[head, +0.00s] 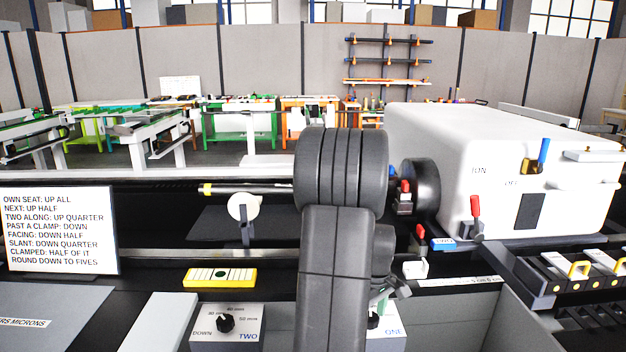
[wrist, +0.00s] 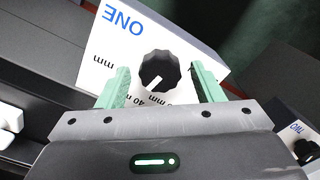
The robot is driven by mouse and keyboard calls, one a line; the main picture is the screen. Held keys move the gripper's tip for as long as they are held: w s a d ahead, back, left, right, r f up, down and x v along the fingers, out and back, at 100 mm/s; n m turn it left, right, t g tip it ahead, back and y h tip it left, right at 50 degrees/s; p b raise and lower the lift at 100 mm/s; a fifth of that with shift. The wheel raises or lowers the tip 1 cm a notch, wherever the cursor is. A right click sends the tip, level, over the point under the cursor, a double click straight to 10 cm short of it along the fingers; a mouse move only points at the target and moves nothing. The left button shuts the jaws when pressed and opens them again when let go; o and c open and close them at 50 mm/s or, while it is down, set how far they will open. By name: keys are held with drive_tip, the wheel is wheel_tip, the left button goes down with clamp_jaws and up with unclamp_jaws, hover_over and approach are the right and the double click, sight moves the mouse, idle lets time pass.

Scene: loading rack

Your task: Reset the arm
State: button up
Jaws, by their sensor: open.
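My gripper (wrist: 160,72) is open, with its two green fingers apart in the wrist view. The black knob (wrist: 157,64) of the white box marked ONE (wrist: 115,48) shows between the fingertips, with a visible gap on each side. I cannot tell whether the tips are level with the knob or above it. In the head view my dark arm rises in the middle and covers most of box ONE (head: 392,333). Only a little of my gripper (head: 385,293) shows beside the arm.
Box TWO (head: 246,336), with a black knob (head: 226,323), stands left of my arm. A yellow strip (head: 220,277) lies behind it. A sign (head: 58,232) with text stands at left. A large white machine (head: 500,160) with red and blue levers stands at right.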

drive_tip(key=shift+r, duration=0.1)
idle(0.3)
wheel_tip(320, 180, up, 13)
wheel_tip(320, 180, down, 14)
drive_tip(key=shift+r, duration=0.15)
drive_tip(key=shift+r+n, duration=0.2)
drive_tip(key=shift+n, duration=0.9)
drive_tip(key=n+b, duration=0.1)
drive_tip(key=n, duration=0.2)
drive_tip(key=shift+n, duration=0.4)
drive_tip(key=n+b, duration=0.1)
drive_tip(key=n, duration=0.3)
wheel_tip(320, 180, up, 12)
drive_tip(key=p, duration=0.1)
drive_tip(key=shift+f, duration=0.2)
